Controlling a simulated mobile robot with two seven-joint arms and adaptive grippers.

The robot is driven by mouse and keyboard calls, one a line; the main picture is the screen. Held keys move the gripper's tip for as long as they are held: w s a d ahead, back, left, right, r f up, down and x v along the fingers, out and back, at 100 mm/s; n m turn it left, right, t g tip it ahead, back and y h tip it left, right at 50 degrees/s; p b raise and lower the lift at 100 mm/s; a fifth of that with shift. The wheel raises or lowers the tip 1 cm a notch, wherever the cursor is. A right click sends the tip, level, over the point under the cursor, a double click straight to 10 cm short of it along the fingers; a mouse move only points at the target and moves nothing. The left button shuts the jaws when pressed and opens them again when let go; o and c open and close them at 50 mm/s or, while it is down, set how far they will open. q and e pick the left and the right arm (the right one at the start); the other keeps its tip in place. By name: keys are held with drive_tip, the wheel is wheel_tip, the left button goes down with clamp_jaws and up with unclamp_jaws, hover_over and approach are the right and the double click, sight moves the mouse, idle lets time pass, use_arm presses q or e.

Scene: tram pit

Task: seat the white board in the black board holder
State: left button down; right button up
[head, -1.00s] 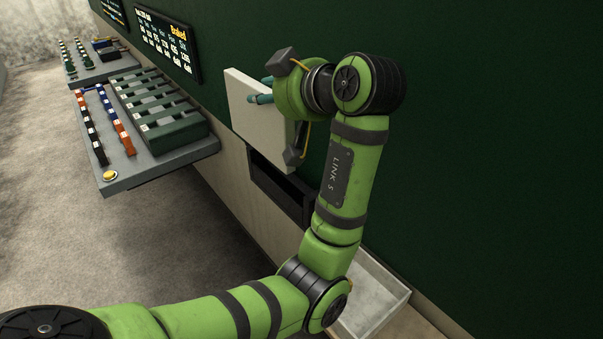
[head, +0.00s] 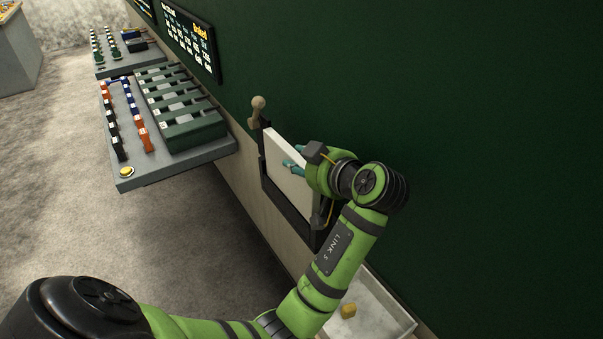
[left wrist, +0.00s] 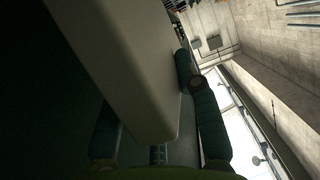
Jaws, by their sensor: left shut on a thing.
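The white board (head: 280,166) stands upright against the green wall, inside the outline of the black board holder (head: 266,184). The holder's dark frame shows along the board's left side and below it. I cannot tell whether the board rests on the holder's bottom. My left gripper (head: 297,167) is shut on the board from its right side, with teal fingers over its edge. In the left wrist view the board (left wrist: 125,65) lies between the gripper's two fingers (left wrist: 155,130). My right gripper is not in view.
A wooden knob-like piece (head: 257,108) stands at the holder's upper left. A grey shelf (head: 180,172) with levers and a yellow button (head: 126,172) juts out at left. A pale tray (head: 385,302) with a yellow lump (head: 348,311) lies below my arm. A scoreboard (head: 192,40) hangs above.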

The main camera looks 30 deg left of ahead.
sight(290, 175)
use_arm(q)
drive_tip(key=shift+f, duration=0.25)
wheel_tip(290, 175, down, 3)
drive_tip(key=shift+f+p, duration=0.1)
drive_tip(key=shift+p, duration=0.35)
drive_tip(key=shift+f, duration=0.35)
drive_tip(key=shift+f, duration=0.15)
drive_tip(key=c, duration=0.9)
unclamp_jaws()
drive_tip(key=shift+r, duration=0.2)
